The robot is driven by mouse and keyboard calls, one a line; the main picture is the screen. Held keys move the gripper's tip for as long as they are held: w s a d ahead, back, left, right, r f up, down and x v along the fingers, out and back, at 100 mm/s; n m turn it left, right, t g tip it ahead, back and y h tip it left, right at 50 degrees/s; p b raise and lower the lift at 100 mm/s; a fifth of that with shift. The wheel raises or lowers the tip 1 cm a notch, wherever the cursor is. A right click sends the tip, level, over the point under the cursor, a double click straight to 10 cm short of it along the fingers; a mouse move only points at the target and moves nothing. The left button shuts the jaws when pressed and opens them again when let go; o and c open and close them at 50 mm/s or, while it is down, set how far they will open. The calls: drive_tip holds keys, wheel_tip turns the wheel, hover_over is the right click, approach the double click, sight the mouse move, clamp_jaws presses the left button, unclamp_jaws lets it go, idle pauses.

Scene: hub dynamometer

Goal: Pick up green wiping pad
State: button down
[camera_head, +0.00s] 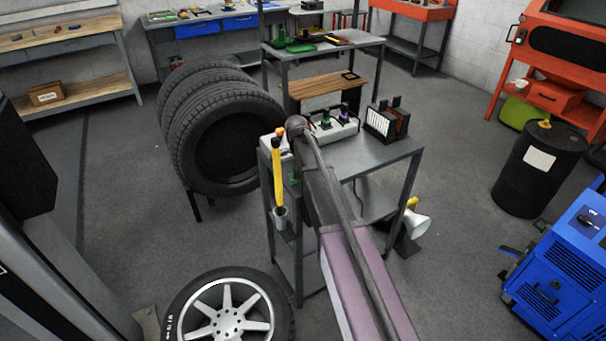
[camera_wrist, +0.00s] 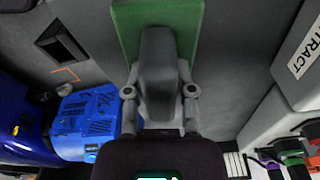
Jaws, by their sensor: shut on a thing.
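The green wiping pad (camera_wrist: 128,28) is at the top of the wrist view, at the tips of my gripper (camera_wrist: 158,45). My gripper is shut on it, and its fingers cover the pad's middle. In the head view my arm reaches over the grey metal table (camera_head: 385,151) and hides the gripper's fingers. A small green patch shows beside my arm there; I cannot tell whether it is the pad.
A white power strip (camera_head: 338,131) and a dark heater-like box (camera_head: 386,122) stand on the table. A yellow-handled tool (camera_head: 277,175) stands at its left edge. Tires (camera_head: 222,140) are to the left, a wheel (camera_head: 228,312) in front, and a blue machine (camera_head: 560,270) at right.

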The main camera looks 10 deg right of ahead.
drive_tip(key=shift+r, duration=0.1)
wheel_tip(320, 180, up, 18)
drive_tip(key=p, duration=1.8)
drive_tip(key=c, duration=1)
unclamp_jaws()
drive_tip(key=c, duration=0.4)
drive_tip(key=shift+f, duration=0.25)
